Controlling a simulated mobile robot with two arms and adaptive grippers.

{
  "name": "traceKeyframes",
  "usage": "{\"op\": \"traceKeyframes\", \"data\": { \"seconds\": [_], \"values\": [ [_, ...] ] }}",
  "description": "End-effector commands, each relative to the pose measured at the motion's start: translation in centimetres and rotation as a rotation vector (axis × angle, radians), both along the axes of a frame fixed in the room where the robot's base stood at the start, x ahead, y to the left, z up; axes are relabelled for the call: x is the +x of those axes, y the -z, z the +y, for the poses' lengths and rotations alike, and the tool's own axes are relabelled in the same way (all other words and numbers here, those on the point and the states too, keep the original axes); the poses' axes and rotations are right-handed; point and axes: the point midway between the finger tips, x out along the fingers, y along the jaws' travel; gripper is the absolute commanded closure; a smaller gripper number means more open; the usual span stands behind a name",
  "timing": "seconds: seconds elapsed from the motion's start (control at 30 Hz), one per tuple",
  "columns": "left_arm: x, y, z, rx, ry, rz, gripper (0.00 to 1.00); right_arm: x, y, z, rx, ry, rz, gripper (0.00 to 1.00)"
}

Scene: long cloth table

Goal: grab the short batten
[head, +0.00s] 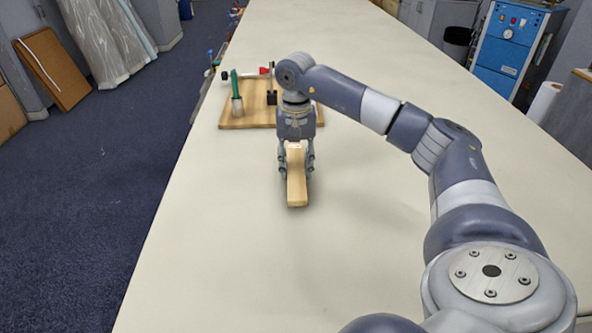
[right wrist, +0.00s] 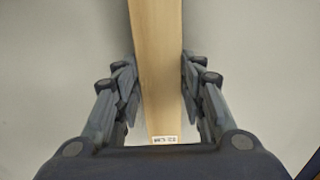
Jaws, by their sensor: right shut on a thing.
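The short batten (head: 296,178) is a pale wooden bar. My right gripper (head: 297,165) is shut on it, with one finger on each long side. In the right wrist view the batten (right wrist: 156,60) runs between the two fingers of the gripper (right wrist: 158,85), and a small printed label shows on it near the palm. In the head view the batten points toward me over the cloth table (head: 230,255). I cannot tell whether it touches the table or is held just above it. My left gripper is not in view.
More small items line the table's left edge. The table's front and right parts are clear.

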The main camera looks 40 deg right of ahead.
Motion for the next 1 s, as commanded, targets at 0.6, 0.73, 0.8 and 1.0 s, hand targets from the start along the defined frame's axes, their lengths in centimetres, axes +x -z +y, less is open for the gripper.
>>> {"op": "traceKeyframes", "data": {
  "seconds": [0.6,0.73,0.8,1.0],
  "values": [
    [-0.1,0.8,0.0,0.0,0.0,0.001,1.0,8.4,-2.5,1.9,0.002,0.0,-0.002,0.89],
    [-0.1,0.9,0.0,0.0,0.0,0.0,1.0,10.0,-2.6,2.3,0.003,0.0,-0.003,0.89],
    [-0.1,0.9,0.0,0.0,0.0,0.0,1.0,10.8,-2.7,2.5,0.002,0.0,-0.003,0.89],
    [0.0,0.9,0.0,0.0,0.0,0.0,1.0,12.7,-2.9,2.8,0.002,0.001,-0.003,0.89]
  ]
}}
